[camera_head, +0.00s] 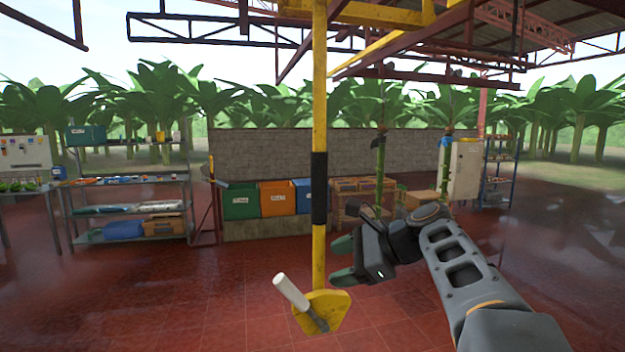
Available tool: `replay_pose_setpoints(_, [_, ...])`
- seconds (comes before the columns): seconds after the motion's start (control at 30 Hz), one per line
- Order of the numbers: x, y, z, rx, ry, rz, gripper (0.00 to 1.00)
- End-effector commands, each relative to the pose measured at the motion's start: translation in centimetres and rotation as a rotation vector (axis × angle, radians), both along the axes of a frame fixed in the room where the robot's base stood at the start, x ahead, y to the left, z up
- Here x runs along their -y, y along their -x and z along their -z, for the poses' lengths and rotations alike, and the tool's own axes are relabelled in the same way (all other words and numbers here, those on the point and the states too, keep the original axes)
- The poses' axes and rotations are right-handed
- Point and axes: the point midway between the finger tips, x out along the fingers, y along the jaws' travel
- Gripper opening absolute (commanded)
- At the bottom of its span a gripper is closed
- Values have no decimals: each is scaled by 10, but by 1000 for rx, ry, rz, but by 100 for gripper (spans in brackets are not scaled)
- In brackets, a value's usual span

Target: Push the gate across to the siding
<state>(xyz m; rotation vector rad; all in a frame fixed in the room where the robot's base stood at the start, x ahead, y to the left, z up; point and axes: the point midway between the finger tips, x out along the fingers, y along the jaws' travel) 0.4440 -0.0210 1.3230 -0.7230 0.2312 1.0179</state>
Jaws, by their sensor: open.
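A yellow vertical bar (319,110) with a black band (319,188) hangs from the overhead yellow and dark red rails. A yellow plate (328,308) with a white-ended handle (291,291) is at its lower end. I cannot tell for sure which overhead part is the gate; a yellow beam (372,50) slants among the rails above. My gripper (342,261) is open and empty, its green-tipped fingers pointing left. In the picture the fingertips are just right of the bar, below the black band; whether they touch it is unclear.
Green stems with a dark tie (380,160) and a blue tie (447,160) hang behind my arm. Green, orange and blue bins (277,199) stand by a grey wall (270,155). Shelves (130,190) stand at left, a pale cabinet (466,170) at right. The red tiled floor is clear.

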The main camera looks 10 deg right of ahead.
Motion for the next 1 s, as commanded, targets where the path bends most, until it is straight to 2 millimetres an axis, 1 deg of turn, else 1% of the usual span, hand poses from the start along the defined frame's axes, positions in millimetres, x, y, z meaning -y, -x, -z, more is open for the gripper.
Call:
replay_pose_setpoints(0.03, [16,-11,-28,-23,-138,53,63])
replay_pose_setpoints(0.1, [33,-17,-62,-54,-315,92,63])
replay_pose_setpoints(0.2, [54,-19,-100,-87,-502,105,63])
replay_pose_setpoints(0.3, [68,-17,-125,-110,-622,97,63])
replay_pose_setpoints(0.33, [72,-16,-130,-116,-648,93,63])
replay_pose_setpoints(0.43, [74,-16,-141,-128,-698,83,63])
replay_pose_setpoints(0.53, [66,-21,-145,-133,-716,76,63])
replay_pose_setpoints(0.9, [8,-59,-146,-133,-715,76,63])
replay_pose_setpoints(1.0, [-6,-69,-145,-133,-714,77,63])
